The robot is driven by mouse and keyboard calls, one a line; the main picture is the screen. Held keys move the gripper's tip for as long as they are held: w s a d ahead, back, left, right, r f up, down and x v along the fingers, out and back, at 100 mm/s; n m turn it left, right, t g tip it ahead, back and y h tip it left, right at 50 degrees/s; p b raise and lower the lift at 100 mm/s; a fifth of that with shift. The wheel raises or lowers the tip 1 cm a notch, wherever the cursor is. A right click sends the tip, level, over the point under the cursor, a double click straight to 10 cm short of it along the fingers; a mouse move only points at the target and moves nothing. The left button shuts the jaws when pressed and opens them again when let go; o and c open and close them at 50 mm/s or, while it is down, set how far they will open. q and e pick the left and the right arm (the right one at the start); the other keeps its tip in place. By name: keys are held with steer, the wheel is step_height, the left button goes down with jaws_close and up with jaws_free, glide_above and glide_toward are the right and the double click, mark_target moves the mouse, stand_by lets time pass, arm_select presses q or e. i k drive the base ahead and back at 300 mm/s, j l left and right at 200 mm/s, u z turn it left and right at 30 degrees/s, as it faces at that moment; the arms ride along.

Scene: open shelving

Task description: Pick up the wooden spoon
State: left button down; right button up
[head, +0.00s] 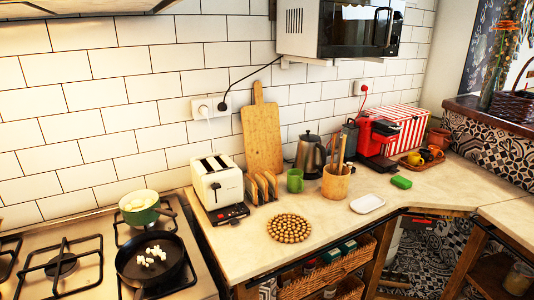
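A round wooden holder (335,186) stands on the counter (300,262), right of the green mug (295,181). Thin wooden utensil handles (341,152) stick up out of it. Their lower ends are hidden inside the holder, so I cannot tell which of them is the wooden spoon. Neither of my grippers shows in the head view.
A kettle (310,156) stands close behind the holder. A microwave (340,30) hangs above. The stove with pans (150,262) is at left.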

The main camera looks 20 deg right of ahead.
mark_target(345, 137)
steer(key=z, duration=1.3)
steer(key=u, duration=1.45)
steer(key=z, duration=1.45)
steer(key=i+u, duration=0.15)
steer(key=u, duration=0.7)
steer(key=i+l+u, duration=0.2)
steer(key=l+u, duration=0.15)
steer(key=l, duration=0.35)
steer(key=i+l+u, duration=0.1)
steer(key=l+u, duration=0.25)
steer(key=l, duration=0.35)
steer(key=l+u, duration=0.35)
steer(key=l, duration=0.35)
